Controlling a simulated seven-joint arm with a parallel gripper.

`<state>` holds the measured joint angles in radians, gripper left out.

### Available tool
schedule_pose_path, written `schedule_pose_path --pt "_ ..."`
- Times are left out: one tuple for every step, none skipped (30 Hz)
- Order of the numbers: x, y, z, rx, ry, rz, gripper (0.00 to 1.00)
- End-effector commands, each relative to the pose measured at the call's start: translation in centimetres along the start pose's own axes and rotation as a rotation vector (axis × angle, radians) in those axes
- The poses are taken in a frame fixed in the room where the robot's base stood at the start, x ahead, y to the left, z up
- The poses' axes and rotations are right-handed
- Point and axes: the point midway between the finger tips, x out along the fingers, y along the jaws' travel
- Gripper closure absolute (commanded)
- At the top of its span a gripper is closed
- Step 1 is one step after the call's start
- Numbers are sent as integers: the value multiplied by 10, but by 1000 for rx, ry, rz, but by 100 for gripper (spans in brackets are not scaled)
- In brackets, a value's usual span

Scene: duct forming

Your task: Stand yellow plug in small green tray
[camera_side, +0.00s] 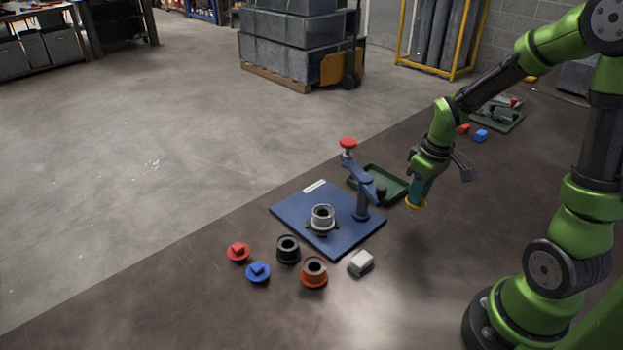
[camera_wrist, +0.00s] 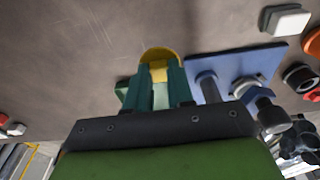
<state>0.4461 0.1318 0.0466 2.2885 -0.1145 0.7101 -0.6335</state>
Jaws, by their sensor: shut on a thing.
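My gripper (camera_side: 420,193) is shut on the yellow plug (camera_side: 415,204) and holds it in the air above the table. In the wrist view the yellow plug (camera_wrist: 159,55) shows between the two teal fingers (camera_wrist: 160,78). The small green tray (camera_side: 393,193) lies on the table just left of and beyond the plug in the side view. Its near part is partly hidden by the blue press arm. In the wrist view only a green corner of the tray (camera_wrist: 122,92) shows, left of the fingers.
A blue base plate (camera_side: 290,212) with a grey ring and a red-knobbed press (camera_side: 362,180) stands beside the tray. Red plug (camera_side: 238,252), blue plug (camera_side: 258,272), black ring (camera_side: 287,250), orange ring (camera_side: 314,272) and white block (camera_side: 361,262) lie in front. Table right of these is bare.

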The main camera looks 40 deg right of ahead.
Motion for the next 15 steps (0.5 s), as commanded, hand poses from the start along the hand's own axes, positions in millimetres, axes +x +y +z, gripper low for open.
schedule_pose_path --pt "2 3 -8 -6 0 -1 100" --pt "4 5 -14 -8 -1 -1 100" --pt "6 9 -22 -8 -2 -1 100" --pt "8 11 -30 -7 -1 -1 100" --pt "9 14 -38 -7 -1 -2 100" --pt "12 18 -48 -6 -1 -2 100" --pt "14 21 -55 -6 -1 -2 100" --pt "15 24 -62 -6 -2 -2 100" --pt "18 28 -72 -6 -1 -1 100" --pt "19 31 -80 -6 -1 -1 100" --pt "21 33 -87 -5 -1 -2 100" --pt "23 37 -96 -6 0 -1 100" --pt "24 39 -103 -6 0 -1 100" --pt "25 42 -109 -7 0 -1 100" --pt "27 44 -115 -6 -1 -1 100"
